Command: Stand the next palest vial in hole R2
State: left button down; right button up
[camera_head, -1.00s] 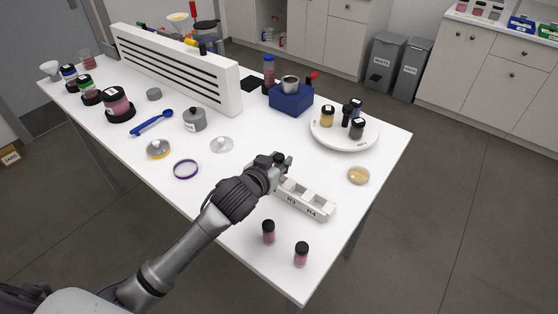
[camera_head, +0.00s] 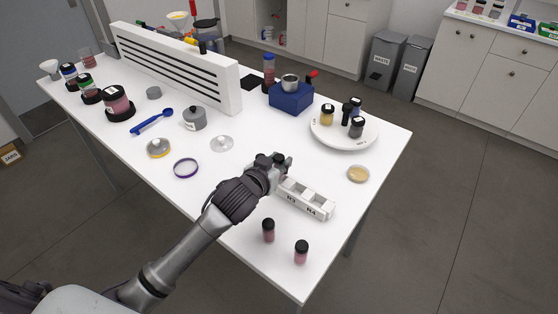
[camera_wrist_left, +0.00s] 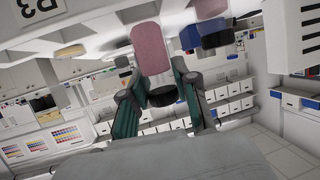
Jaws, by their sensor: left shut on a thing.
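My left gripper (camera_head: 280,160) is at the far-left end of the white rack (camera_head: 318,213), over the part beyond the labels R3 and R4. In the left wrist view my left gripper (camera_wrist_left: 160,82) is shut on a pink vial (camera_wrist_left: 150,47) with a black cap. The rack's R3 face (camera_wrist_left: 40,10) shows at the upper left there. The arm hides hole R2 in the head view, and I cannot tell whether the vial is in a hole or above it. Two more pink vials, a left one (camera_head: 268,231) and a right one (camera_head: 301,253), stand upright in front of the rack. My right gripper is not in view.
A round white plate (camera_head: 332,142) with several small jars stands behind the rack. A shallow amber dish (camera_head: 358,174) lies right of it. A blue block (camera_head: 291,101) and a white slotted panel (camera_head: 229,89) stand further back.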

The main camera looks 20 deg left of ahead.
pick_arm(q)
jog(key=shift+f+b, duration=0.95)
jog(key=shift+f, duration=0.9)
jog(key=c, duration=0.8)
grip_release()
jog(key=shift+s+r, duration=0.1)
jog(key=shift+s, duration=0.15)
jog(key=v, duration=1.1)
jog(key=shift+s+r, duration=0.1)
jog(key=shift+s, duration=0.15)
